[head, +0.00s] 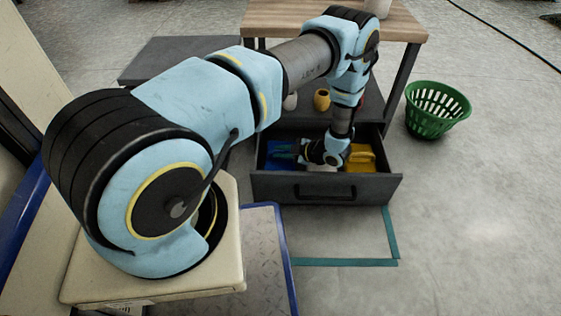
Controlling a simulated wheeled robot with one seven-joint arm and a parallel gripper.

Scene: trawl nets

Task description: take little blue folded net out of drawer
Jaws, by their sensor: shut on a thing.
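The drawer (337,189) is a dark grey one, pulled open under a wood-topped table. A blue thing (277,163), which looks like the little blue folded net, is in its left part. My arm reaches down into the drawer, and my gripper (298,153) is low inside it, at the right side of the blue thing. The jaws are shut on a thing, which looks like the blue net. The fingertips are small and partly hidden, so the exact hold is unclear.
A yellow thing (360,157) lies in the drawer's right part, and a whitish thing (321,168) lies below my wrist. A yellow pot (321,100) stands on the shelf above. A green basket (436,110) stands on the floor at right, with free floor around it.

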